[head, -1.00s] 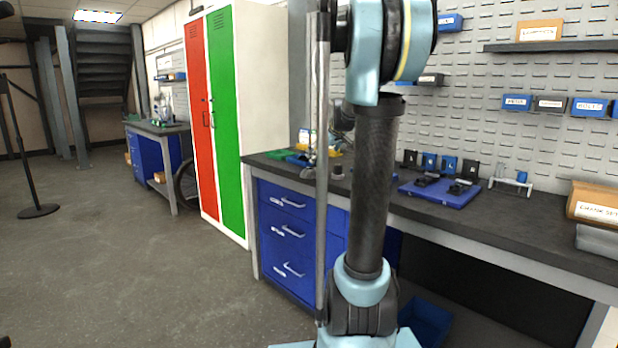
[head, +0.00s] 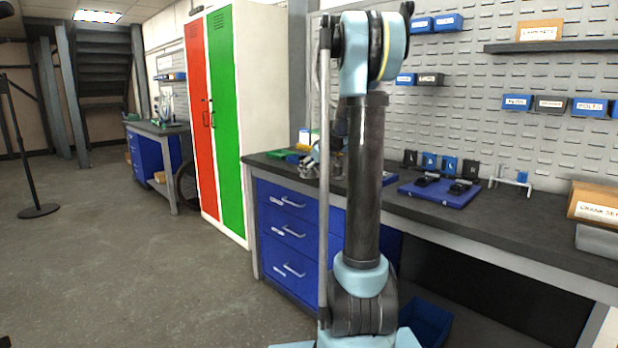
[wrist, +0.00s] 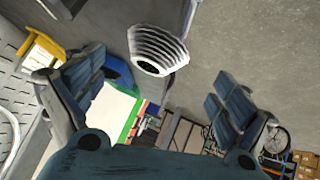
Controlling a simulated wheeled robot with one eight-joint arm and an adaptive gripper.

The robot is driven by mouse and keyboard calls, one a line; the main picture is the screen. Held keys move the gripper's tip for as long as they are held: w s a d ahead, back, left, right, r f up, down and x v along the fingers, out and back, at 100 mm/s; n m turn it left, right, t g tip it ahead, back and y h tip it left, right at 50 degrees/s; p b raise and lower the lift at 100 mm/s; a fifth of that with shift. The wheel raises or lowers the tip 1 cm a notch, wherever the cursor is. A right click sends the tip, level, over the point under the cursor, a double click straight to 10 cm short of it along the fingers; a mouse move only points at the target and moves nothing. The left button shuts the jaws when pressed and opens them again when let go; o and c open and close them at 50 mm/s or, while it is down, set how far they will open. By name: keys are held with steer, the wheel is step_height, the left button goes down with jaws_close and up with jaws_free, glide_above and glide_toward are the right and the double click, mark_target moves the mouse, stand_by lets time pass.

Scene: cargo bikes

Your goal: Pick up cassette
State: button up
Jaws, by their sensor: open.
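The cassette (wrist: 158,50), a ribbed silver stack of sprockets tapering to one end, shows in the upper middle of the wrist view on a dark grey surface. My gripper (wrist: 155,92) is open, with one dark finger at left and one at right. The cassette lies beyond the fingertips, between their lines, nearer the left finger, with a gap and no contact visible. In the head view my gripper (head: 318,163) is low over the bench's left part, partly hidden by my arm. I cannot clearly pick out the cassette there.
In the wrist view a blue bin (wrist: 118,72) sits close beside the cassette, and a yellow item (wrist: 42,45) lies farther left. In the head view the workbench (head: 530,222) carries a blue tray (head: 440,194) of parts. The green locker (head: 226,120) stands left.

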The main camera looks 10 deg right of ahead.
mark_target(311, 171)
steer(key=shift+x, duration=2.7)
steer(key=shift+d+r, duration=0.1)
steer(key=c, duration=1.8)
